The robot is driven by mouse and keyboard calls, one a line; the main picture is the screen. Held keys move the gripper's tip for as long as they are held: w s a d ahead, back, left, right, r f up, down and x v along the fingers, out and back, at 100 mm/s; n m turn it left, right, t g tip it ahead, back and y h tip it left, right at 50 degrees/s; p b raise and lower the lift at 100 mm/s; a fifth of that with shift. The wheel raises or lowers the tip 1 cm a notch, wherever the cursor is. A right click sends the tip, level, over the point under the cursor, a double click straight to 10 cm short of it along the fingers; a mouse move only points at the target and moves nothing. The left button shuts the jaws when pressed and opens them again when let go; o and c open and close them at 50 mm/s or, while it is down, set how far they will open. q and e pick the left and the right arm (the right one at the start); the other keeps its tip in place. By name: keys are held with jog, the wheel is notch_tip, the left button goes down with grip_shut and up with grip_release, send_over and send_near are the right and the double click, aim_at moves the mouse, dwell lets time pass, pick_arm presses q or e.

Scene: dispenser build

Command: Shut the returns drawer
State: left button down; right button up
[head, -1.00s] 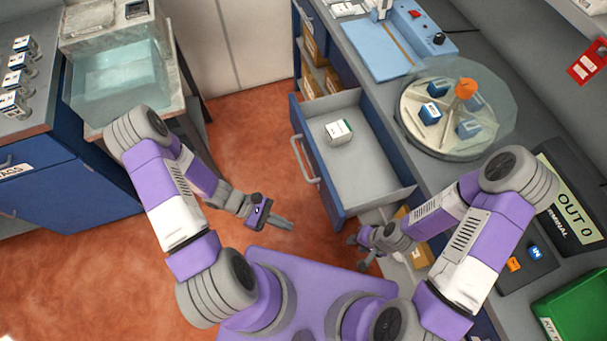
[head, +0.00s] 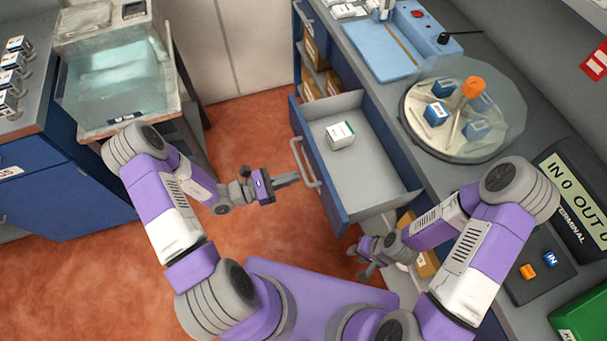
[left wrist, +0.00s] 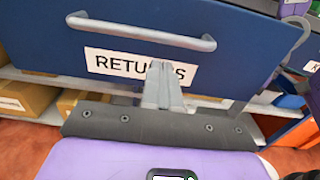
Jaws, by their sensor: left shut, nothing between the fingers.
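The returns drawer (head: 377,178) stands pulled out from the blue counter, with a small white and green box (head: 340,134) inside. Its grey bar handle (head: 306,163) is on the blue front. In the left wrist view the drawer front (left wrist: 240,45) carries a label (left wrist: 115,63) reading RETURNS, partly hidden by my fingers. My left gripper (head: 293,179) is shut and empty, its fingertips close to the drawer front by the handle; I cannot tell whether they touch. My right gripper (head: 361,263) is below the drawer's near corner; its jaw state is unclear.
A domed round carousel (head: 465,110) and a blue device (head: 375,45) stand on the counter above the drawer. Shelves with cardboard boxes (left wrist: 25,98) lie under it. A glass-fronted basin (head: 120,85) is at the left. Orange floor is free between.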

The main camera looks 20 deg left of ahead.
aim_at(314, 172)
pick_arm(q)
jog(key=x, duration=0.3)
jog(key=shift+w+d+b, duration=0.1)
jog(key=shift+d+b, duration=0.15)
jog(key=shift+b, duration=0.05)
jog(key=shift+w+d, duration=0.2)
jog(key=shift+d, duration=0.1)
pick_arm(e)
jog(key=shift+f, duration=0.4)
pick_arm(q)
jog(key=shift+d, duration=0.1)
